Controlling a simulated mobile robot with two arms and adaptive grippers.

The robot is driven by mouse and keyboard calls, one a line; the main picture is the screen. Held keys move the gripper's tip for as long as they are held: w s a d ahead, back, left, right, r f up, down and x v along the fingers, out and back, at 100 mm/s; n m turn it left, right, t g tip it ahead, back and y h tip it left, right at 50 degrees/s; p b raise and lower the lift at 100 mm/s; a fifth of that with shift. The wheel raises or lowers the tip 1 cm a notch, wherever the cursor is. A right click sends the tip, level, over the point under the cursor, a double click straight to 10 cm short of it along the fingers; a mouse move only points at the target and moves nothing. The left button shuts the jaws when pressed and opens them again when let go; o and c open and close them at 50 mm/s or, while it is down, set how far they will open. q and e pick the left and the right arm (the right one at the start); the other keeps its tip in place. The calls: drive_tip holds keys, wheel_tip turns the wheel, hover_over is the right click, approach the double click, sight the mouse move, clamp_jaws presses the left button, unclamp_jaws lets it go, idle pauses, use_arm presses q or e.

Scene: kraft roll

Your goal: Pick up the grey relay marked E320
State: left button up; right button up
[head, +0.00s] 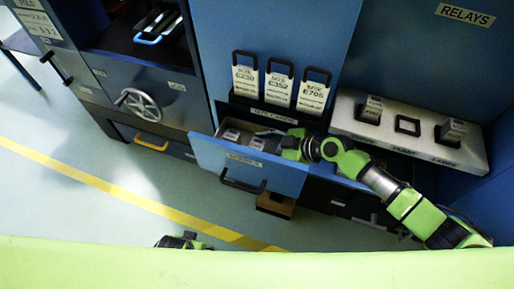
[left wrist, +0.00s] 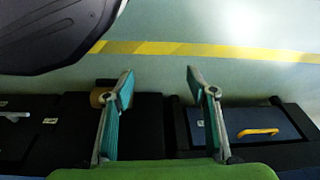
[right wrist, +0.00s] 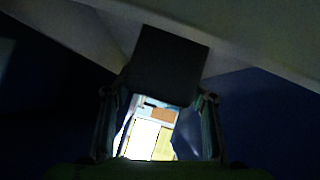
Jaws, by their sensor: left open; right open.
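In the head view, an open blue drawer (head: 282,176) holds grey relays; one (head: 231,135) is at its left and another (head: 257,143) stands beside it. Their markings are too small to read, so I cannot tell which is E320. My right gripper (head: 290,148) is open, reaching into the drawer to the right of these relays and hiding that part. In the right wrist view, a dark block (right wrist: 168,62) shows beyond the open fingers (right wrist: 158,120), with a bright patch below it; contact is not visible. My left gripper (left wrist: 160,85) is open and empty above the floor.
Several cards with black handles, including one marked E352 (head: 278,90), stand behind the drawer. The grey relay shelf (head: 352,127) at right has a relay at each end and an empty-looking middle socket (head: 407,126). A handwheel (head: 138,103) is at left.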

drive_tip(key=c, duration=1.4)
use_arm(q)
drive_tip(key=shift+s+f, duration=0.15)
drive_tip(key=shift+s, duration=0.1)
drive_tip(key=shift+s, duration=0.15)
